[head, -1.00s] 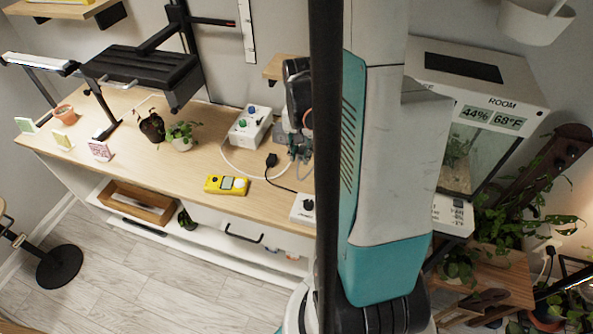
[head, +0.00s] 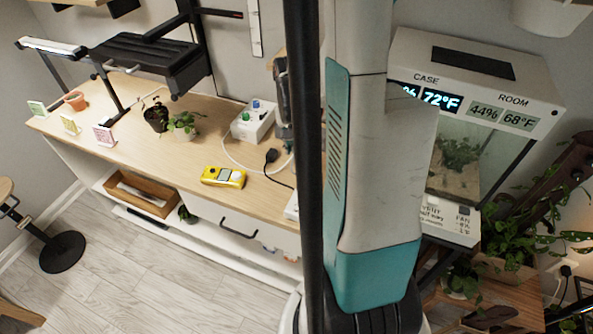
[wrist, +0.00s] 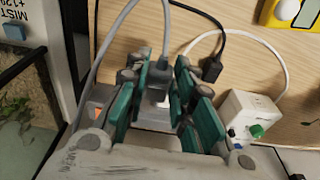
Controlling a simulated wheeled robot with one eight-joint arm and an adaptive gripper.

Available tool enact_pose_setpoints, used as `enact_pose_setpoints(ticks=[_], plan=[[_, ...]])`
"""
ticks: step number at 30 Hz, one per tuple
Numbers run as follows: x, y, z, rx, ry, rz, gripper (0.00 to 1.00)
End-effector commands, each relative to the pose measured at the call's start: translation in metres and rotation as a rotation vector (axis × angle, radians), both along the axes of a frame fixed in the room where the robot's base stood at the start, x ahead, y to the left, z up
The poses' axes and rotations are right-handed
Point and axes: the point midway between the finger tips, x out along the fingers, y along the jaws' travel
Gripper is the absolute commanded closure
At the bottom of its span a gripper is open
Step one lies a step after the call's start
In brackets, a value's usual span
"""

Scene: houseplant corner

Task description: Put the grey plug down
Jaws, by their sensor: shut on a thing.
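My gripper (wrist: 159,98) is shut on the grey plug (wrist: 157,94), which sits between its teal pads in the wrist view. A grey cable (wrist: 165,40) runs up from the plug. A pale block shows just below the plug; I cannot tell what it is. Wood tabletop is behind the gripper, but I cannot tell whether the plug touches it. In the head view the gripper is mostly hidden behind my own column and arm.
A black plug (head: 271,156) lies on the bench (head: 120,128), also in the wrist view (wrist: 211,70). A white box with knobs (wrist: 250,115) is right of the gripper. A yellow meter (head: 223,177) lies nearer the front edge. The terrarium (head: 470,165) stands at right.

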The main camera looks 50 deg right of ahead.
Motion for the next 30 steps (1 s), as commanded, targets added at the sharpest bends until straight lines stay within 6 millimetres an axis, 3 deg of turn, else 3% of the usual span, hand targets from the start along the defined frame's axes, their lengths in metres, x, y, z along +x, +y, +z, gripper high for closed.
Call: enact_pose_setpoints(ticks=[1,4,13,21,30], plan=[[0.0,0.0,-0.016,0.0,0.0,0.0,1.0],[0.0,0.0,-0.033,0.0,0.0,0.0,1.0],[0.0,0.0,-0.054,0.0,0.0,0.0,1.0],[0.0,0.0,-0.09,0.0,0.0,0.0,1.0],[0.0,0.0,-0.09,0.0,0.0,0.0,1.0]])
